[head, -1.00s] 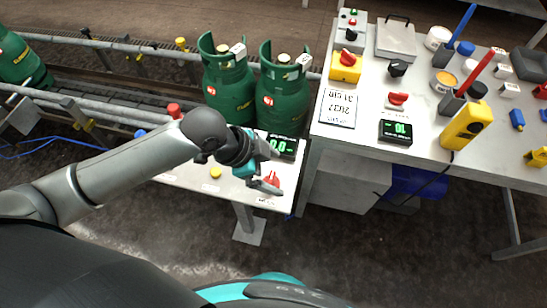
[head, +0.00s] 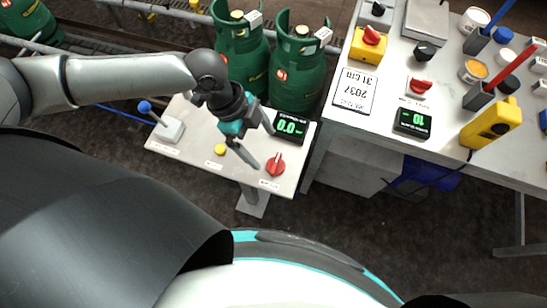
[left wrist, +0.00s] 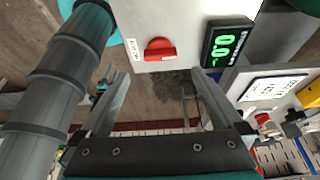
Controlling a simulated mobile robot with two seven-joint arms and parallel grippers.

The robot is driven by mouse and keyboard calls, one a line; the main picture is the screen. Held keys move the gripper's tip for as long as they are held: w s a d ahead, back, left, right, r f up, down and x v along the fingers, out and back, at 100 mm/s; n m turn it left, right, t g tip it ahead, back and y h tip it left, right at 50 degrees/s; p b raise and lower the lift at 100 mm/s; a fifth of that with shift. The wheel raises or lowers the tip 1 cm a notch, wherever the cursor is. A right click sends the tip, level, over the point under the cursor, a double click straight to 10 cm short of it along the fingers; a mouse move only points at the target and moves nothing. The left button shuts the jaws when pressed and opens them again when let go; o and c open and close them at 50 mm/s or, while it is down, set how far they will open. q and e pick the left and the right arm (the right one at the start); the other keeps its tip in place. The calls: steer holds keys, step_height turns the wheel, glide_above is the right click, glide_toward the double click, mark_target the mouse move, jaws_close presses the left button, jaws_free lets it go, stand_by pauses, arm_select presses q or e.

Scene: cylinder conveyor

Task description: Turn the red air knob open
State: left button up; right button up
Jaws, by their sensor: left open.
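A red knob (head: 276,165) sits on the white panel (head: 195,137) of the small left table, in front of a display (head: 290,127) reading 0.0. Its label is too small to read. My left gripper (head: 263,148) is open and empty, above the panel and just left of the knob in the head view. In the left wrist view the red knob (left wrist: 160,50) shows beyond the open fingertips, with the display (left wrist: 228,43) to its right. The fingers look apart from the knob. My right gripper is not in view.
A yellow button (head: 220,150) and a blue-ended lever (head: 168,126) are on the same panel. Green gas cylinders (head: 298,75) stand behind it. The right table (head: 350,122) holds another red knob (head: 420,86), a yellow box and several tools. Open floor lies in front.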

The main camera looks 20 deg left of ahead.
mark_target(275, 163)
arm_select(q)
steer(key=b+x, duration=0.1)
steer(key=x, duration=0.7)
steer(key=shift+c, duration=0.2)
